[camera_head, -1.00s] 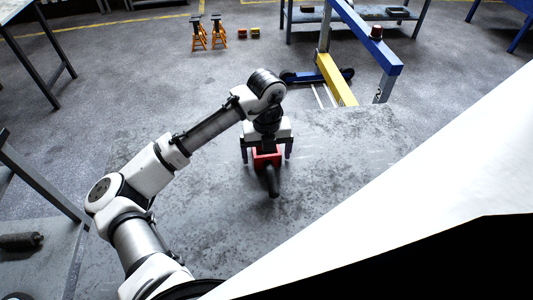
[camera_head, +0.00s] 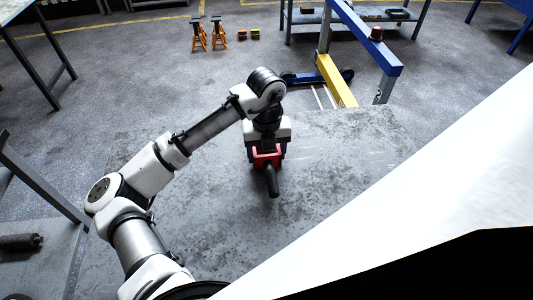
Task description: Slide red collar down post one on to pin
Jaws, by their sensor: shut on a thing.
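The red collar (camera_head: 261,161) is a small red block-like piece over the grey worktop (camera_head: 200,235), just right of the picture's middle-left. A dark cylinder (camera_head: 272,183) sticks out of it toward the camera; I cannot tell whether this is post one or a handle. My gripper (camera_head: 267,158) points down over the collar, with one dark finger close against each side. It is shut on the collar. The pin cannot be made out. My gripper's body hides the collar's far side and top.
The worktop around the collar is clear. Beyond its far edge stand a blue and yellow hoist (camera_head: 340,80), orange jack stands (camera_head: 208,35) and a blue-grey bench (camera_head: 330,15). A large white panel (camera_head: 430,190) covers the lower right. A dark cylinder (camera_head: 20,242) lies at lower left.

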